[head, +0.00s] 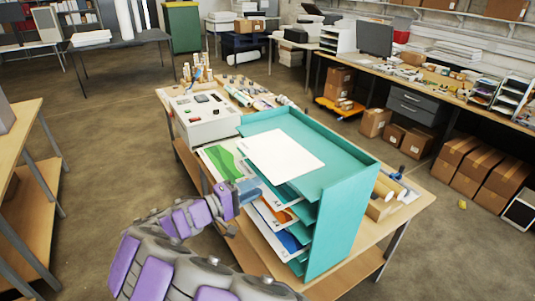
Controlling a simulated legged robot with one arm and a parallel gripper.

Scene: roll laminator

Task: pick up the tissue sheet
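A plain white sheet (284,155), which looks like the tissue sheet, lies on the top level of a teal shelf rack (338,222). Its near left part reaches the rack's open left edge. My gripper (252,187) is at the open left side of the rack, below the top sheet and close to the sheets on the upper inner level. Its fingers are small and partly merge with the papers, so I cannot tell whether they are open or shut, or touching paper. Lower levels hold printed sheets with orange (277,213) and blue (287,239) areas.
The rack stands on a wooden table with a white laminator (207,113) behind it and a green-printed sheet (226,162) on its left. Another table (28,117) stands far left, with open floor between.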

